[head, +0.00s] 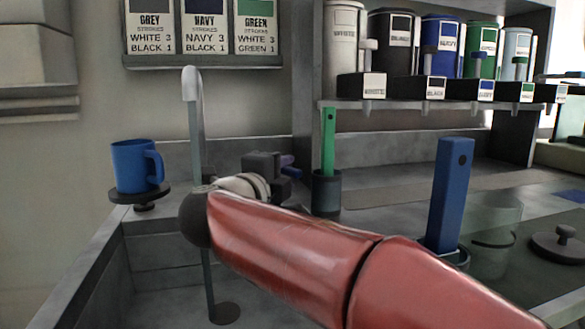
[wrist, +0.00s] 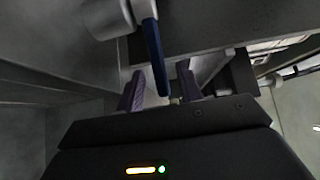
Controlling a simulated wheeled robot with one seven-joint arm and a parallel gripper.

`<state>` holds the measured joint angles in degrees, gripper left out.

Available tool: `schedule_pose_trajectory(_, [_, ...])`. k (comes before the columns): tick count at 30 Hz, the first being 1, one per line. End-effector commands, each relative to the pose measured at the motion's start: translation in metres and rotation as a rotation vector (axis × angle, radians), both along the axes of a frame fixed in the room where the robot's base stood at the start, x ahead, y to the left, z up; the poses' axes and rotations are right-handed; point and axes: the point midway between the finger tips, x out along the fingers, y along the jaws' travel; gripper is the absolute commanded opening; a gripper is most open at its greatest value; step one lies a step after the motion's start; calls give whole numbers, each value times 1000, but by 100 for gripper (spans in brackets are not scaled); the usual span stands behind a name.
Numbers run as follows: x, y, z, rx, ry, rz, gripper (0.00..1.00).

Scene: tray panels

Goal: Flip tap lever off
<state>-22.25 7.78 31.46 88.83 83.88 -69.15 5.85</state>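The tap's pale spout (head: 191,85) curves over at the top in the head view. A thin greyish strand, seemingly water, runs from it down past my arm to a dark drain (head: 224,313). In the wrist view, a blue lever (wrist: 152,52) juts from a grey cylindrical tap body (wrist: 108,18). My gripper (wrist: 160,88) is open, its two purple fingers on either side of the lever's lower end, with gaps visible. In the head view my gripper (head: 289,165) points right beyond my red arm; the lever cannot be clearly told apart there.
A blue mug (head: 135,165) stands on a small round stand at the left. A green stick in a dark cup (head: 326,190) is close right of my gripper. A tall blue block (head: 450,195) stands farther right. Labelled canisters (head: 441,48) line the shelf (head: 410,105).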

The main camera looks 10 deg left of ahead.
Motion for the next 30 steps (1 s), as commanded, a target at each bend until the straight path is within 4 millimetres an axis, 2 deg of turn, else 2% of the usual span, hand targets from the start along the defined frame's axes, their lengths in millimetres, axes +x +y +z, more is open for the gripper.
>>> schedule_pose_trajectory(3, [20,-6,0,0,1,-3,36])
schedule_pose_trajectory(9, [38,-10,0,0,1,0,36])
schedule_pose_trajectory(18, [41,-11,0,0,0,0,36])
schedule_pose_trajectory(27, [40,-11,0,0,0,0,0])
schedule_pose_trajectory(30, [40,-11,0,0,0,0,0])
